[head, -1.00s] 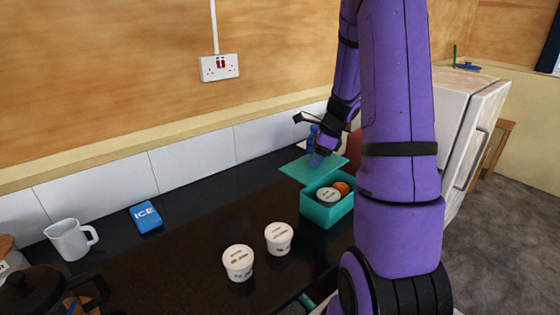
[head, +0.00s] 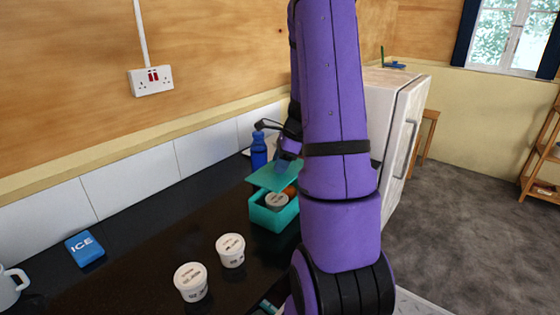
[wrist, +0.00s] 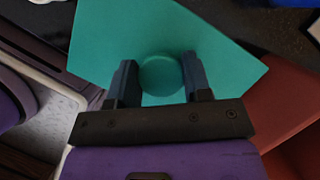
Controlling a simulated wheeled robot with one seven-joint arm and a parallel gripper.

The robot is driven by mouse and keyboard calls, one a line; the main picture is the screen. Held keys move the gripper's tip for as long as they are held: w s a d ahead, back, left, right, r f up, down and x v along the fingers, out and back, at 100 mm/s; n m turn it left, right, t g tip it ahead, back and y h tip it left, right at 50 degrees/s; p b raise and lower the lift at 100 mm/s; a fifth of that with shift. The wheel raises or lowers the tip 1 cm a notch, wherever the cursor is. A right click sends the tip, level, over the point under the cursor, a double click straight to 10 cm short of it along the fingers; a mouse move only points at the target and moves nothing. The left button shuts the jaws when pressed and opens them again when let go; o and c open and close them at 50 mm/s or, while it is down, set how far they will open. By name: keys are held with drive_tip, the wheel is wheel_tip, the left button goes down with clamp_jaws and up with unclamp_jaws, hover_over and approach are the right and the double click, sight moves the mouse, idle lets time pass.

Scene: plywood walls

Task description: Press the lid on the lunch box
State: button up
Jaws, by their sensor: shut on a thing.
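The teal lunch box (head: 268,217) stands open on the dark counter, with a white-lidded tub (head: 276,201) and an orange item (head: 290,191) inside. The flat teal lid (head: 262,178) is above the back part of the box, turned at an angle to it. My gripper (wrist: 160,78) is shut on the round knob of the lid (wrist: 215,50), one finger on each side. In the head view my arm hides the box's right side and most of the gripper. I cannot tell whether the lid touches the box rim.
Two white tubs (head: 191,281) (head: 230,249) stand in front of the box. A blue ICE pack (head: 85,248) and a white mug (head: 8,287) are at the left. A blue bottle (head: 258,151) stands behind the lid. A white fridge (head: 390,110) is at the right.

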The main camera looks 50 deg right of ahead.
drive_tip(key=shift+f, duration=3.35)
drive_tip(key=o, duration=1.5)
drive_tip(key=shift+r, duration=0.1)
drive_tip(key=shift+r, duration=3.35)
drive_tip(key=shift+c, duration=0.6)
